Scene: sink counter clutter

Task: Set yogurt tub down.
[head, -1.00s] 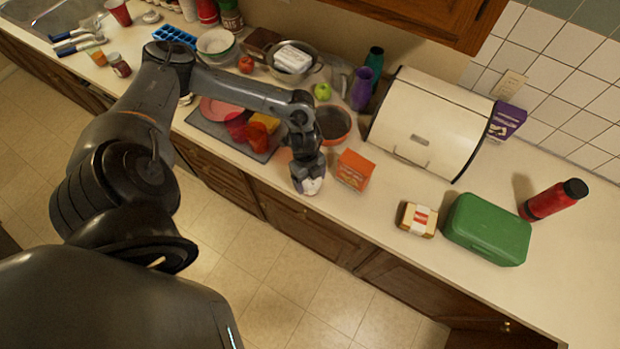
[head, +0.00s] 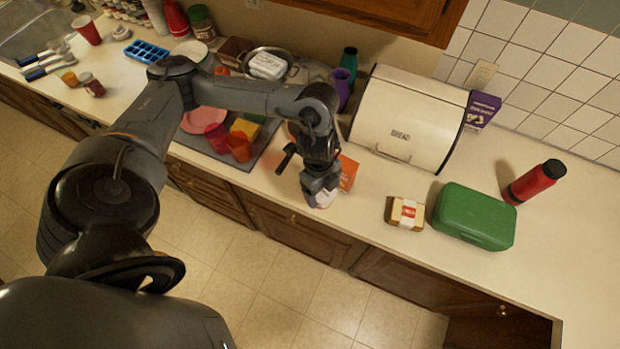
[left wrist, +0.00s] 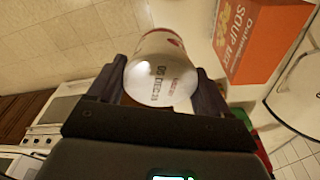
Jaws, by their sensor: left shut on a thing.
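The yogurt tub (head: 325,199) is small and white, mostly hidden under my left gripper (head: 320,190) near the front edge of the counter. In the left wrist view the tub (left wrist: 160,82) shows a whitish round end with printed letters and a bit of red on its side. My left gripper (left wrist: 160,92) is shut on it, one finger on each side. I cannot tell whether the tub touches the counter. My right gripper is not in view.
An orange soup mix box (head: 347,173) stands close behind the tub, partly hidden by the gripper. A bread box (head: 405,120) is at the back. A wrapped sandwich (head: 405,212) and green lunch box (head: 474,216) lie right. Bare counter lies between tub and sandwich.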

